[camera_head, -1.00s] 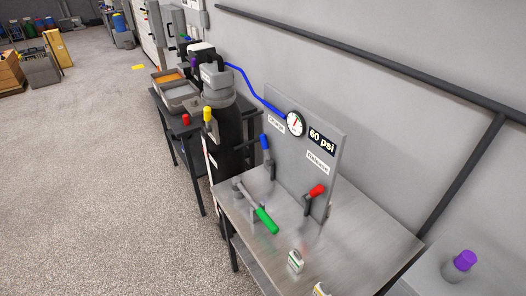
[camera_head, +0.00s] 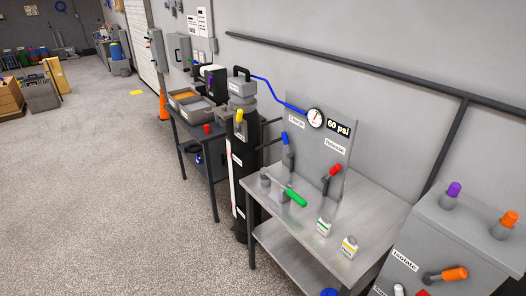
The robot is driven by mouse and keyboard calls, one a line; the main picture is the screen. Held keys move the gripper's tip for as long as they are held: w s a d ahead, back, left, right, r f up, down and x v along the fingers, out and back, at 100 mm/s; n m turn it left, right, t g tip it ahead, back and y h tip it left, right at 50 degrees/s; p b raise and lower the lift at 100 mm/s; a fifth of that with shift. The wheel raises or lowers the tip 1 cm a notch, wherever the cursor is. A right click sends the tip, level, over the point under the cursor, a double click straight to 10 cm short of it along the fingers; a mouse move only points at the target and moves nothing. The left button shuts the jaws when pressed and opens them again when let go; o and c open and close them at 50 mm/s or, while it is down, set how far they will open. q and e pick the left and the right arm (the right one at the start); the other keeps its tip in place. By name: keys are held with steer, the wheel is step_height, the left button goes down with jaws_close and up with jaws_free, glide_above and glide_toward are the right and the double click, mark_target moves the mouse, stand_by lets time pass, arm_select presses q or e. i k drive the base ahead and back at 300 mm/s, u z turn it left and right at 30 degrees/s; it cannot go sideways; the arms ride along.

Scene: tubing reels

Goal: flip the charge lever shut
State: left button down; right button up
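The charge lever has a blue handle (camera_head: 285,138) and stands upright below the "Charge" label (camera_head: 296,122) on the grey panel (camera_head: 312,152). The release lever with a red handle (camera_head: 335,170) is tilted to the right, below the "Release" label. A round gauge (camera_head: 315,118) sits at the panel's top beside a "60 psi" sign (camera_head: 339,128). A lever with a green handle (camera_head: 295,198) lies low and slanted over the metal table (camera_head: 368,207). Neither of my grippers shows in the head view.
A black cylinder (camera_head: 243,160) with a yellow-handled valve (camera_head: 239,116) stands left of the table. A grey cabinet (camera_head: 440,235) with orange and purple handles is at the right.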

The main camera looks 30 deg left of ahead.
mark_target(290, 156)
steer(key=k, duration=0.15)
steer(key=u, duration=0.7)
steer(key=i, duration=0.65)
steer(key=u, duration=0.75)
steer(key=i, duration=0.75)
steer(key=z, duration=0.45)
steer(key=i, duration=0.7)
steer(key=z, duration=0.55)
